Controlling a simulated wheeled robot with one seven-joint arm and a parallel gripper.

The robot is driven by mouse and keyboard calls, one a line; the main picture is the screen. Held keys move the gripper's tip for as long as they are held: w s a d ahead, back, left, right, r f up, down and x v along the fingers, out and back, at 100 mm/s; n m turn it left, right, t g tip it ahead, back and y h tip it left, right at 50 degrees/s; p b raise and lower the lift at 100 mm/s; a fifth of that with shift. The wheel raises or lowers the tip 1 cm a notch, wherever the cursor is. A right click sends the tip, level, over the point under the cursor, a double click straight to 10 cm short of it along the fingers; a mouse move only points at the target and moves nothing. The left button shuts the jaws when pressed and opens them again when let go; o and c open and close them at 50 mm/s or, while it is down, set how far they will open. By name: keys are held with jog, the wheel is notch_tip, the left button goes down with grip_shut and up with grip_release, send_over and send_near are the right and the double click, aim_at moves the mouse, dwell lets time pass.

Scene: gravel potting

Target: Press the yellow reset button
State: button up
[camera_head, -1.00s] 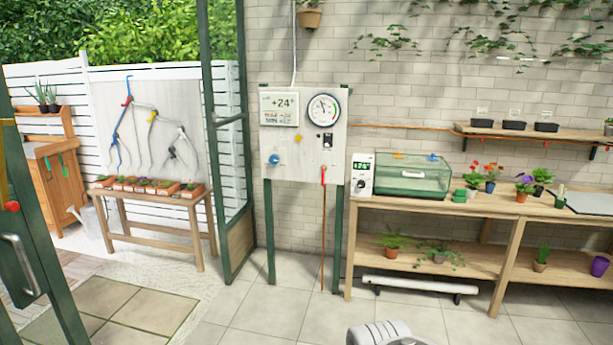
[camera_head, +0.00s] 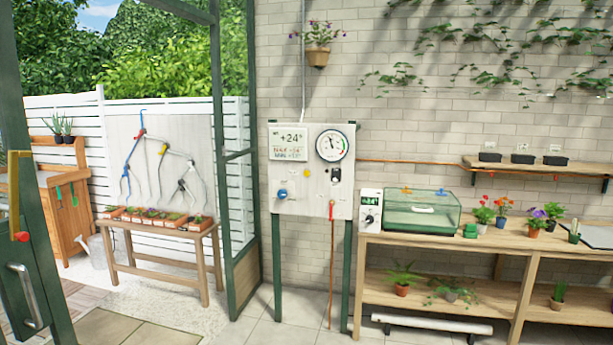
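A small yellow button (camera_head: 306,173) sits on the pale control panel (camera_head: 345,205), left of centre and below the display. I take it to be the yellow reset button; no label on it is readable. A blue knob (camera_head: 282,194) is to its lower left. A black switch (camera_head: 336,175) is to its right, under the round gauge (camera_head: 332,145). The panel stands on green posts against the brick wall, some distance ahead of me. My gripper is not in view.
A wooden bench (camera_head: 376,239) with a clear-lidded box (camera_head: 420,215) and potted plants stands right of the panel. A green door frame (camera_head: 243,270) is to its left, with a plant table (camera_head: 165,240) beyond. Tiled floor (camera_head: 297,331) in front of the panel looks clear.

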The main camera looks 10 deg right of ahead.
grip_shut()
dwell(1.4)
